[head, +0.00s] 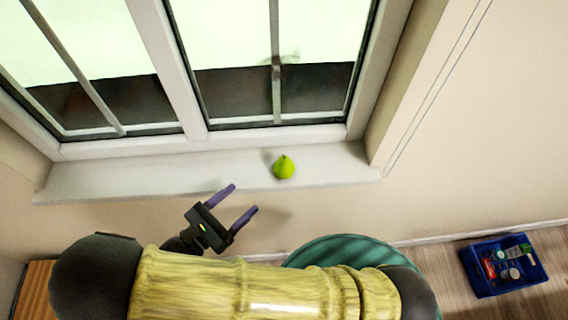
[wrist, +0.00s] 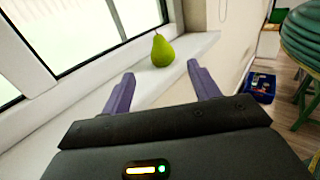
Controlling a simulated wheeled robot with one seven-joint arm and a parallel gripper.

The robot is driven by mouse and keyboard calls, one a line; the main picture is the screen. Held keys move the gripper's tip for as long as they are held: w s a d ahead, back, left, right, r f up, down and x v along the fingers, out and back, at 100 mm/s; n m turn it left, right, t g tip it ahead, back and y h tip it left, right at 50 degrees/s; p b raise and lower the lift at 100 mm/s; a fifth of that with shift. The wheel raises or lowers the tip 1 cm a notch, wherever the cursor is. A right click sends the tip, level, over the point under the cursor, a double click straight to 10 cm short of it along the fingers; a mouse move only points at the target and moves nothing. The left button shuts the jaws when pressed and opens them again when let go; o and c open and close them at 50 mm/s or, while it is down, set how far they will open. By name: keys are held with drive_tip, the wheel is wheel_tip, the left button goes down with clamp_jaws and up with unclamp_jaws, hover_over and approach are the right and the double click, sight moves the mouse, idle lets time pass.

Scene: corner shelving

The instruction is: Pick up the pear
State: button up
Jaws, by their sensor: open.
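A green pear (head: 284,167) stands on the white window sill (head: 120,178), toward its right part, in the head view. In the wrist view the pear (wrist: 162,50) stands upright with its stem up, beyond the fingertips and between their lines. My gripper (head: 245,198) has two purple fingers spread apart with nothing between them. In the head view it is to the left of and below the pear, apart from it. In the wrist view my gripper (wrist: 161,70) points along the sill toward the pear.
The window (head: 200,130) stands behind the sill. A green round-topped stool (head: 340,252) is below the sill to the right, partly hidden by my arm. A blue crate (head: 503,265) with several items sits on the floor at far right. The sill around the pear is clear.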

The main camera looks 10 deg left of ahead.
sight(280, 165)
drive_tip(key=p+x, duration=0.3)
drive_tip(key=x, duration=0.7)
drive_tip(key=shift+d, duration=0.1)
drive_tip(key=shift+w+d+f, duration=0.1)
drive_tip(key=shift+w+d, duration=0.05)
drive_tip(key=shift+w, duration=0.2)
drive_tip(key=shift+s, duration=0.1)
drive_tip(key=p+x, duration=0.3)
drive_tip(key=x, duration=0.1)
drive_tip(key=shift+w+d+f, duration=0.1)
drive_tip(key=shift+w+d, duration=0.15)
drive_tip(key=shift+w, duration=0.25)
drive_tip(key=shift+c, duration=0.4)
